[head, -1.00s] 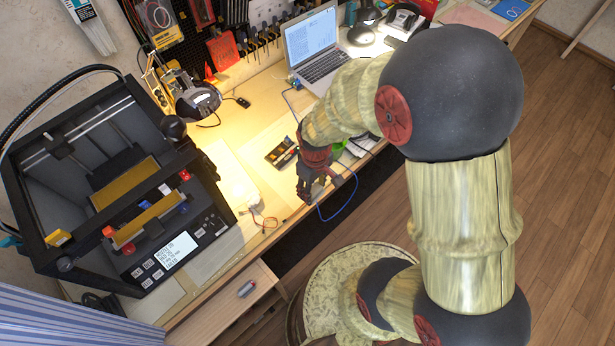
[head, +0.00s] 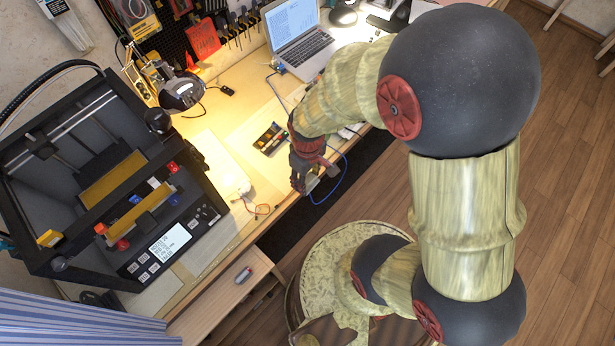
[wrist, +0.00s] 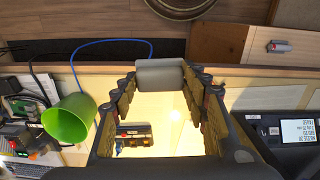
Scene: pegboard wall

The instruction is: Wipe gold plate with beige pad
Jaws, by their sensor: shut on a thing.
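The gold plate (head: 105,178) lies inside the black 3D printer at the left of the head view. A dark bar crosses over it, and more gold (head: 138,209) shows on the bar's near side. My gripper (head: 303,184) is over the bench's front edge, well to the right of the printer. In the wrist view, my gripper (wrist: 160,78) is shut on a pale greyish block (wrist: 160,72), which I take for the beige pad. The pad spans between the fingertips, apart from the plate.
The black printer (head: 62,262) has coloured blocks and a control panel (head: 165,245) at its front. A lamp (head: 180,88), a laptop (head: 300,42) and a blue cable (head: 338,185) are on or by the bench. An open drawer (head: 215,305) juts out below. A green cup (wrist: 68,120) shows in the wrist view.

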